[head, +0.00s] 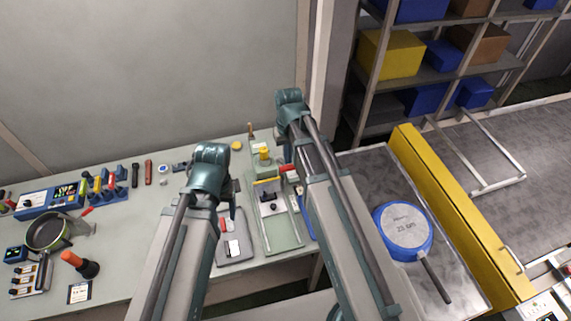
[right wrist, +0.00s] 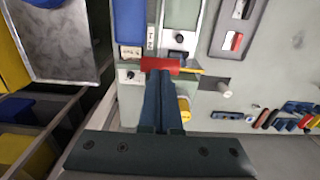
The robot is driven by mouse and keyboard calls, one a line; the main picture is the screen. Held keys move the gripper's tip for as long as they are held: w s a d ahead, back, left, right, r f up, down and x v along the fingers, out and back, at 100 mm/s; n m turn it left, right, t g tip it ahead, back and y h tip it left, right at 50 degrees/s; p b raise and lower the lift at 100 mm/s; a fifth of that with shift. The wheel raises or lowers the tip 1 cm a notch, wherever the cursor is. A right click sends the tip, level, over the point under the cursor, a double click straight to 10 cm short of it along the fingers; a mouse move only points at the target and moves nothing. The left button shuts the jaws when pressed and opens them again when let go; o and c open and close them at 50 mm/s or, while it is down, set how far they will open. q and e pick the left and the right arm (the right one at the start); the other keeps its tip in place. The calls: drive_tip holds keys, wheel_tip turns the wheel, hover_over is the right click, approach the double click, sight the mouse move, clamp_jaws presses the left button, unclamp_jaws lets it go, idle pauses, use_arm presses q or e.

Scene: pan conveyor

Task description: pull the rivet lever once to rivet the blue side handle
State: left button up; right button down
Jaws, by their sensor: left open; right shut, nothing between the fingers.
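A red lever grip (right wrist: 160,66) lies crosswise at the fingertips of my right gripper (right wrist: 160,82) in the right wrist view. The right fingers are shut together with nothing between them; I cannot tell whether they touch the grip. In the head view the red grip (head: 287,168) shows beside the rivet press with its yellow top (head: 264,155), and my right arm hides the right fingers. My left gripper (head: 233,207) is open above the bench, partly hidden by its own arm. A blue part (right wrist: 130,20) shows near the lever; I cannot tell whether it is the side handle.
A round blue-rimmed pan (head: 402,228) sits on the conveyor (head: 357,165) at the right, beside a yellow rail (head: 455,215). The bench (head: 125,210) holds a green pan (head: 47,232), an orange-handled tool (head: 80,264) and small tools. Shelves with boxes stand behind right.

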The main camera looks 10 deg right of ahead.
sight(289, 170)
drive_tip(key=shift+s+f+b, duration=0.2)
drive_tip(key=shift+f+b, duration=0.5)
drive_tip(key=shift+s+f+b, duration=0.15)
drive_tip(key=shift+f+b, duration=0.5)
drive_tip(key=shift+s+f+b, duration=0.2)
drive_tip(key=shift+f+b, duration=1.35)
drive_tip(key=shift+f, duration=0.1)
drive_tip(key=shift+s+f, duration=0.1)
drive_tip(key=shift+s+f+b, duration=0.35)
drive_tip(key=shift+f+b, duration=0.45)
drive_tip(key=shift+b, duration=0.05)
drive_tip(key=shift+s+f+b, duration=0.35)
drive_tip(key=shift+f+b, duration=0.45)
drive_tip(key=shift+s+f+b, duration=0.35)
drive_tip(key=shift+f+b, duration=0.45)
drive_tip(key=shift+b, duration=0.05)
wheel_tip(289, 170, up, 8)
drive_tip(key=p, duration=0.7)
drive_tip(key=shift+s+p, duration=0.2)
drive_tip(key=shift+p, duration=0.2)
